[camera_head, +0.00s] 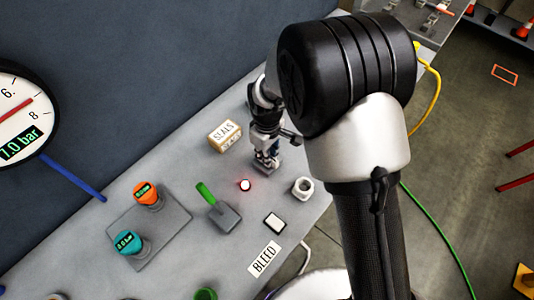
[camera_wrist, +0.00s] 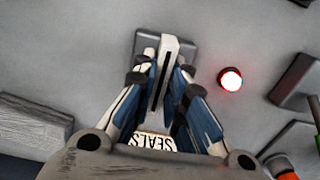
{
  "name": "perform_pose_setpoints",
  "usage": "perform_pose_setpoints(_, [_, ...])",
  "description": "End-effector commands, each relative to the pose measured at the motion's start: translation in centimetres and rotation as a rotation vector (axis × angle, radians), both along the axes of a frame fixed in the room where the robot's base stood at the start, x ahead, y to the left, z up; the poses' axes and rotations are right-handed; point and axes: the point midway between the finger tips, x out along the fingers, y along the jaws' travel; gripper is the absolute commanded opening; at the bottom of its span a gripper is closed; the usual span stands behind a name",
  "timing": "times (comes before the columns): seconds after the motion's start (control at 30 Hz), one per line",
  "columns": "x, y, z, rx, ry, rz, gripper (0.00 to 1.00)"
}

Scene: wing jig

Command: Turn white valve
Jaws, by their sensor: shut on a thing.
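The white valve shows in the wrist view as a white lever (camera_wrist: 172,52) with a dark slot, on a grey block (camera_wrist: 147,44). My gripper (camera_wrist: 163,76) has its two blue and white fingers closed on either side of this lever. In the head view my gripper (camera_head: 266,155) points down at the grey valve block (camera_head: 268,170) on the bench. The lever is mostly hidden there behind the fingers and wrist.
A SEALS box (camera_head: 225,136) stands left of my gripper. A red-lit white button (camera_head: 245,185), a green-handled valve (camera_head: 207,195), a white nut-like ring (camera_head: 303,187), a BLEED label (camera_head: 264,259), and orange (camera_head: 146,194) and teal (camera_head: 127,242) knobs are nearby. A pressure gauge (camera_head: 15,115) hangs left.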

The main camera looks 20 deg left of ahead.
Motion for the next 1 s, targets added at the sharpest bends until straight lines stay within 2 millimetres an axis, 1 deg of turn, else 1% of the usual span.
perform_pose_setpoints(0.03, [0.0, 0.0, 0.0, 0.0, -0.001, 0.004, 0.13])
perform_pose_setpoints(0.33, [0.0, 0.0, 0.0, 0.0, -0.001, 0.002, 0.33])
perform_pose_setpoints(0.67, [0.0, 0.0, 0.2, 0.001, -0.001, 0.0, 0.33])
perform_pose_setpoints(0.77, [0.1, 0.1, 1.1, 0.002, -0.003, 0.0, 0.33])
perform_pose_setpoints(0.83, [0.1, 0.1, 2.2, 0.003, -0.004, 0.0, 0.33])
perform_pose_setpoints(1.0, [0.1, 0.1, 5.9, 0.004, -0.005, 0.001, 0.33])
